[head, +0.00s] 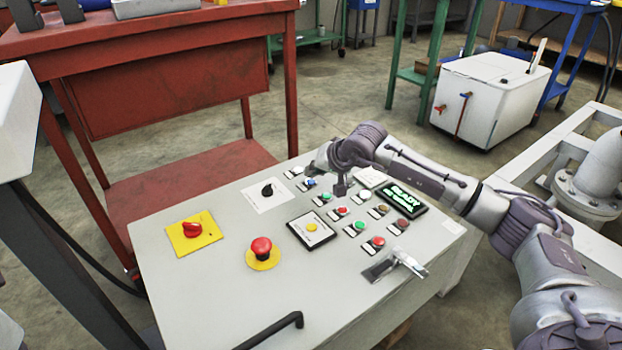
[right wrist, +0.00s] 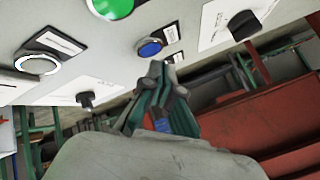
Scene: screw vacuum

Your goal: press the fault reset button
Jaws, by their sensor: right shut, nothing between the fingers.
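The control panel (head: 200,285) carries several buttons with small labels that I cannot read. A blue button (head: 310,183) sits near its far edge, below a white button (head: 297,171); I cannot confirm which one is the fault reset. The blue button also shows in the right wrist view (right wrist: 150,48). My right gripper (right wrist: 160,70) is shut and empty, its tips close to the blue button in that view; whether they touch it I cannot tell. My left gripper is not in view.
A red emergency knob (head: 261,248), a red rotary switch (head: 191,230) and a black selector (head: 267,190) stand out from the panel. A lit display (head: 402,198) reads READY. A red workbench (head: 170,95) stands behind left. A metal latch (head: 405,262) sits at the right.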

